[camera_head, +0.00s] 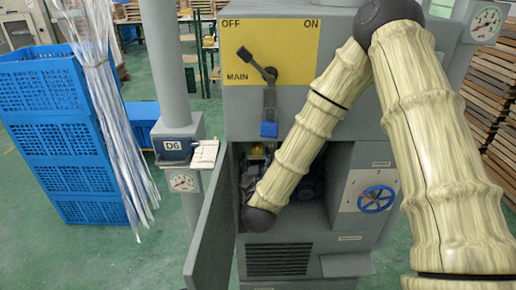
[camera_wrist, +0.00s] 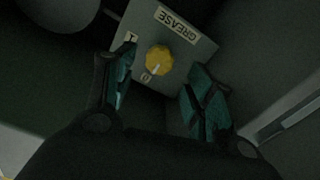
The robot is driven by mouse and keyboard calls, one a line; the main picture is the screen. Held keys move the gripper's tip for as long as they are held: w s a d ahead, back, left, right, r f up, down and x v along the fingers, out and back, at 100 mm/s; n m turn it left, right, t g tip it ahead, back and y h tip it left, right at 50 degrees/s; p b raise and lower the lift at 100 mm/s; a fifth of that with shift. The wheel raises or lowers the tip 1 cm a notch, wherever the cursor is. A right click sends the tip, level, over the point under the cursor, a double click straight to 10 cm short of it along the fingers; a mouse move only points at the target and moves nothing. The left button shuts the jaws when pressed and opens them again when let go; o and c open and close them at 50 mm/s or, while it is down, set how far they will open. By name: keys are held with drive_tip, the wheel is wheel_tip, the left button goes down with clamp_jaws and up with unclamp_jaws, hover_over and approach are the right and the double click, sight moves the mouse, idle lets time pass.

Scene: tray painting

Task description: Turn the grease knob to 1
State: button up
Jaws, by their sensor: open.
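The yellow grease knob (camera_wrist: 158,60) sits on a grey plate (camera_wrist: 203,50) labelled GREASE in the wrist view. Its white mark faces the 0 label (camera_wrist: 146,78); the 1 label (camera_wrist: 131,37) is at the upper left. My gripper (camera_wrist: 160,68) is open, with one teal-padded finger to the left of the knob and the other to the right. Gaps show between the knob and both fingers in the picture; depth is hard to judge. In the head view my arm reaches into the open cabinet (camera_head: 357,190), and my gripper is hidden there.
The cabinet door (camera_head: 212,228) stands open at the left of the opening. Above are the MAIN lever (camera_head: 257,64) and a blue padlock (camera_head: 268,129). A blue handwheel (camera_head: 376,199) is to the right. Blue crates (camera_head: 55,140) stand at the far left. The wrist view is dark.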

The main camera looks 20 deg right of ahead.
sight(257, 152)
drive_tip(key=shift+p+x, duration=0.7)
drive_tip(key=shift+x, duration=1.75)
drive_tip(key=c, duration=1)
